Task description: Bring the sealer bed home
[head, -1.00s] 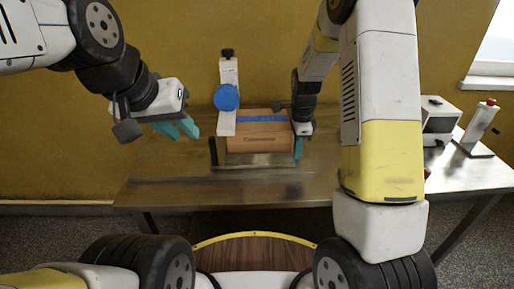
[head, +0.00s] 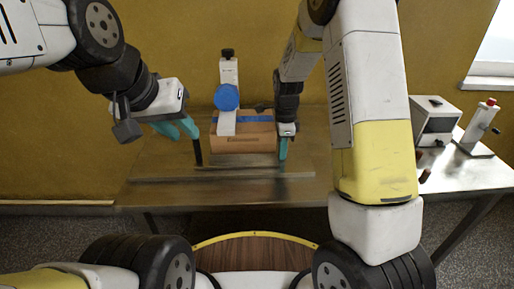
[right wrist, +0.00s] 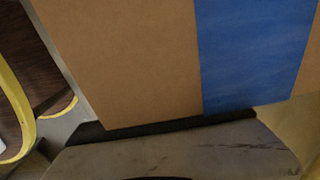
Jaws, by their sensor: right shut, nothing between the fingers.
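A brown carton (head: 243,142) with a blue tape strip (head: 256,117) along its top lies on the sealer bed, which is mostly hidden under it. A white upright (head: 228,72) with a blue tape roll (head: 227,97) stands over the carton's left part. My right gripper (head: 283,152) is shut, fingers down, close against the carton's right end; contact is unclear. The carton (right wrist: 125,60) and tape strip (right wrist: 250,55) fill much of the right wrist view. My left gripper (head: 176,130) is open and empty, left of the black post.
The metal table (head: 150,192) is clear in front of the carton. On the right side table stand a white box-shaped device (head: 436,120) and a white stand with a red-topped post (head: 480,128). Small dark red knobs (head: 424,176) show beside my right arm.

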